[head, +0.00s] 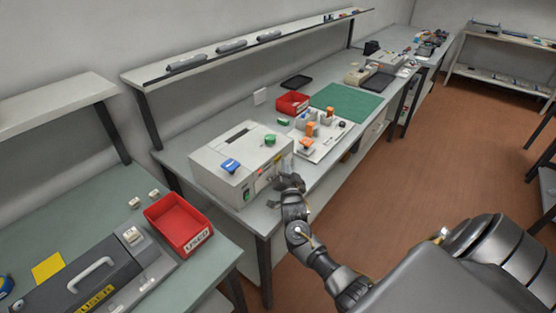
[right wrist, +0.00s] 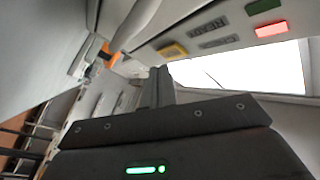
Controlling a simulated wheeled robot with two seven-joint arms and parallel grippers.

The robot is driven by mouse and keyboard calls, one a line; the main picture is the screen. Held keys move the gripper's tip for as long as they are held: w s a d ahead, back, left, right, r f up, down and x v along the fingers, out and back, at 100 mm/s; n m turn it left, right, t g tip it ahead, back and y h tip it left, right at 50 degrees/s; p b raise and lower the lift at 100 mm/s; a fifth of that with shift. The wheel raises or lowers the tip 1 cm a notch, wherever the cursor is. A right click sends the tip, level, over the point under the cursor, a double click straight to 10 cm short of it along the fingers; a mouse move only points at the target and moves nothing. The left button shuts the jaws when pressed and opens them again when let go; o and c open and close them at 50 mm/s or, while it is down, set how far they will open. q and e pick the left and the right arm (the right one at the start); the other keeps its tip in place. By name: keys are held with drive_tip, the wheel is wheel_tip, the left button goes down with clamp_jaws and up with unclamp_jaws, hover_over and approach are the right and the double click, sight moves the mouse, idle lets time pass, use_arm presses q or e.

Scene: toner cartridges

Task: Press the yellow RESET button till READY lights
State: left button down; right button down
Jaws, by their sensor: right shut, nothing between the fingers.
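The pale grey machine (head: 222,151) stands on the bench with its front panel facing my right arm. In the right wrist view the yellow button (right wrist: 173,50) sits on this panel, beside two dark label plates (right wrist: 213,34). A red lamp (right wrist: 271,29) glows brightly; the green lamp (right wrist: 263,6) above it looks dark. My right gripper (head: 292,182) is at the panel's right end, shut and empty. In the wrist view its fingertips (right wrist: 160,73) are very close to the yellow button; I cannot tell whether they touch. My left gripper is out of view.
Blue (head: 230,165) and green (head: 270,139) parts sit on top of the machine. A pale board with orange-topped parts (head: 307,144) lies close to its right, with a red bin (head: 292,102) and green mat (head: 346,102) behind. A red USED bin (head: 181,222) stands at left.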

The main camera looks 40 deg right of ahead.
drive_tip(key=shift+w, duration=0.1)
drive_tip(key=shift+w+a, duration=0.15)
drive_tip(key=shift+w, duration=0.2)
drive_tip(key=shift+w+a+b, duration=0.1)
drive_tip(key=shift+w+b, duration=0.2)
drive_tip(key=shift+b, duration=0.15)
idle(0.6)
drive_tip(key=shift+s, duration=0.1)
idle(0.3)
drive_tip(key=shift+s+d+p, duration=0.2)
drive_tip(key=shift+s+p, duration=0.2)
drive_tip(key=shift+s, duration=0.25)
drive_tip(key=shift+s+d+p, duration=0.25)
drive_tip(key=shift+s+p, duration=0.15)
drive_tip(key=shift+s, duration=0.4)
drive_tip(key=shift+s+d+p, duration=0.25)
drive_tip(key=shift+s+p, duration=0.15)
drive_tip(key=shift+s, duration=0.4)
drive_tip(key=shift+s+d+p, duration=0.25)
drive_tip(key=shift+s+p, duration=0.15)
drive_tip(key=shift+s, duration=0.4)
